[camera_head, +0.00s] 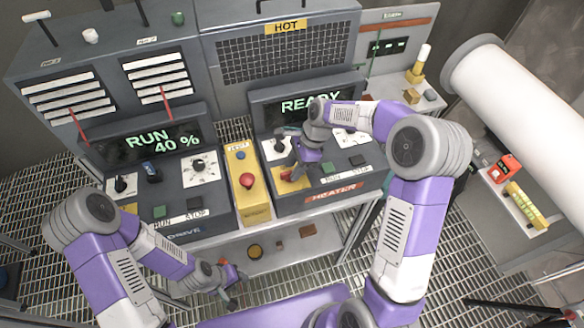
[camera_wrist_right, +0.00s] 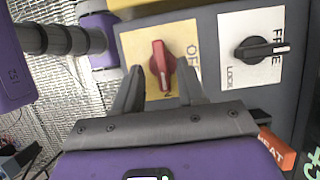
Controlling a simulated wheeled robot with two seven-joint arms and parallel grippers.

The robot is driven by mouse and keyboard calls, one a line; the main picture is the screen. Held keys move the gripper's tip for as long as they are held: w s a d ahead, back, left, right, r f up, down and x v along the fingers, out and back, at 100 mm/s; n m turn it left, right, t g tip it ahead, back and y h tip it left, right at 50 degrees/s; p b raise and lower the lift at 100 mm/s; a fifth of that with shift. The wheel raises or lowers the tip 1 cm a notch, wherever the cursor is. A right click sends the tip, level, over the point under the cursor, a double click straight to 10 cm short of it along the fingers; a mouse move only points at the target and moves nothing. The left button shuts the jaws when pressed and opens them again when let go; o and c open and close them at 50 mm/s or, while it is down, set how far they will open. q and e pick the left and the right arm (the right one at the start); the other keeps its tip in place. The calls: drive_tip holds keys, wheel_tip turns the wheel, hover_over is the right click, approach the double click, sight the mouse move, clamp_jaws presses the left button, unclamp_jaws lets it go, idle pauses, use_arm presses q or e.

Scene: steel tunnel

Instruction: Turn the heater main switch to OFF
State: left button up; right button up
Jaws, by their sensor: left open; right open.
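The heater main switch is a red rotary knob (camera_wrist_right: 161,64) on a yellow plate marked OFF, in the right wrist view. In the head view the red knob (camera_head: 291,176) is partly hidden by my right gripper (camera_head: 298,162), at the front left of the heater panel (camera_head: 318,198). In the wrist view my right gripper (camera_wrist_right: 158,85) is open, its two fingers pointing at the knob from either side of its lower end. I cannot tell whether they touch it. My left gripper (camera_head: 226,287) is open and empty, low in front of the drive console.
A black knob (camera_wrist_right: 258,49) on a white FREE/LOCK plate sits beside the red one. A yellow box with a red mushroom button (camera_head: 247,181) stands left of the heater panel. The heater screen (camera_head: 308,103) reads READY. A large white pipe (camera_head: 520,95) lies at right.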

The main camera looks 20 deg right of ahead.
drive_tip(key=shift+x, duration=0.85)
clamp_jaws()
